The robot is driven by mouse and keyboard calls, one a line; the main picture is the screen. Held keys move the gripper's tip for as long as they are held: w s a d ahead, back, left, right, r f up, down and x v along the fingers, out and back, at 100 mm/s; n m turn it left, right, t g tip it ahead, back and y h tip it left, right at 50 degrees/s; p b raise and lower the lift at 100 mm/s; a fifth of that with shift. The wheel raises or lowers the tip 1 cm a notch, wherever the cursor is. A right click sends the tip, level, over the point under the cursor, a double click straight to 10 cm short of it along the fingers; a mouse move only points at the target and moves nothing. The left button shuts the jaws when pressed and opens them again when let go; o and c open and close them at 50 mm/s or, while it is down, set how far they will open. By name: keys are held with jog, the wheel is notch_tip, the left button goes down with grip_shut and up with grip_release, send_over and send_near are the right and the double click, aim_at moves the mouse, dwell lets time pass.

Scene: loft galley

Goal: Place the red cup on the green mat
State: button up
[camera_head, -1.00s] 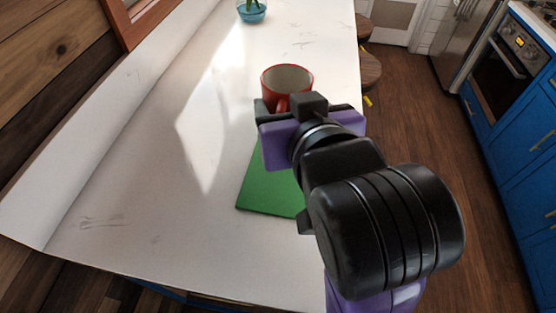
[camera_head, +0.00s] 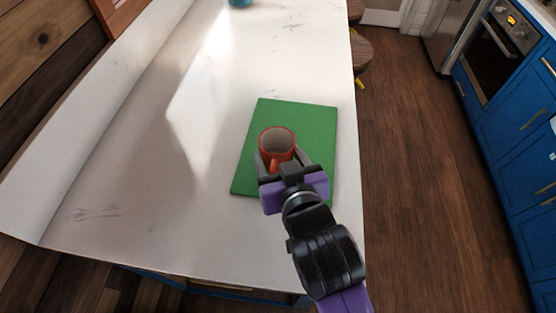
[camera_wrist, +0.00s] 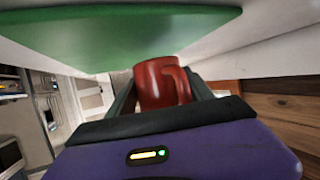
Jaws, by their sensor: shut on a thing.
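The red cup (camera_head: 277,142) is upright over the middle of the green mat (camera_head: 312,122) in the head view, its pale inside showing. My gripper (camera_head: 281,163) is shut on the cup from the near side, one finger on each side of it. In the wrist view the cup (camera_wrist: 161,84) sits between the two fingers (camera_wrist: 160,95), with the mat (camera_wrist: 130,32) along the top of the picture. The cup's base is close to the mat; I cannot tell whether they touch.
The mat lies on a long white counter (camera_head: 130,170) near its right edge. A teal bowl (camera_head: 240,2) is at the far end. Stools (camera_head: 360,52) stand beyond the right edge. The counter left of the mat is clear.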

jog(key=shift+f, duration=1.15)
jog(key=shift+f, duration=0.2)
jog(key=o, duration=1.6)
jog(key=shift+c, duration=0.2)
